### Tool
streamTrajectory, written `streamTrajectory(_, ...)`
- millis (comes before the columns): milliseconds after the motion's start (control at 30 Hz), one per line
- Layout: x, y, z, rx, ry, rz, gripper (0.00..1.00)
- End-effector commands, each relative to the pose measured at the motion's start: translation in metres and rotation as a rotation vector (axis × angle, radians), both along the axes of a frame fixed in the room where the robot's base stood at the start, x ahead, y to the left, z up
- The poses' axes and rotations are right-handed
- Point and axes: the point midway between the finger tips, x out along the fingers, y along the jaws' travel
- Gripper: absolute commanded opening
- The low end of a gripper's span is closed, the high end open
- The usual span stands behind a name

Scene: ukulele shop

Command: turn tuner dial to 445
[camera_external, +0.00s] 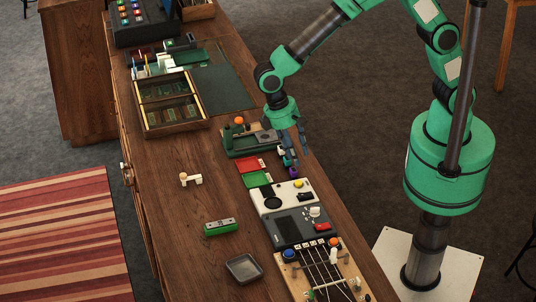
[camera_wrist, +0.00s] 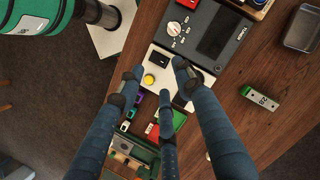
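The tuner (camera_external: 288,225) is a dark grey box with a screen, in the row of devices along the bench's right side. It also shows at the top of the wrist view (camera_wrist: 193,45). Its white dial (camera_external: 315,211) sits on the right of its face, above a red button (camera_external: 322,227). In the wrist view the dial (camera_wrist: 174,28) has small marks around it, too small to read. My gripper (camera_external: 293,150) is open and empty, above the bench and apart from the dial. In the wrist view its three blue fingers (camera_wrist: 158,78) are spread over the white box beside the tuner.
A white box (camera_external: 283,195) with a yellow button adjoins the tuner. Red and green trays (camera_external: 257,180) lie behind it, and a stringed board (camera_external: 320,270) in front. A green block (camera_external: 220,227) and grey dish (camera_external: 244,268) stand left. The bench's middle-left is mostly clear.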

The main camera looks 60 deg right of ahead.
Motion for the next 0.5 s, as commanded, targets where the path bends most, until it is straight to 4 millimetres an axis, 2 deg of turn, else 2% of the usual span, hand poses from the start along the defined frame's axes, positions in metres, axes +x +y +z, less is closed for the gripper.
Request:
streamTrajectory(100, -0.013, 0.023, -0.017, -0.027, 0.030, 0.023, 0.35)
streamTrajectory(200, -0.022, 0.036, -0.029, -0.044, 0.048, 0.035, 0.35)
streamTrajectory(500, -0.030, 0.048, -0.041, -0.060, 0.064, 0.044, 0.35)
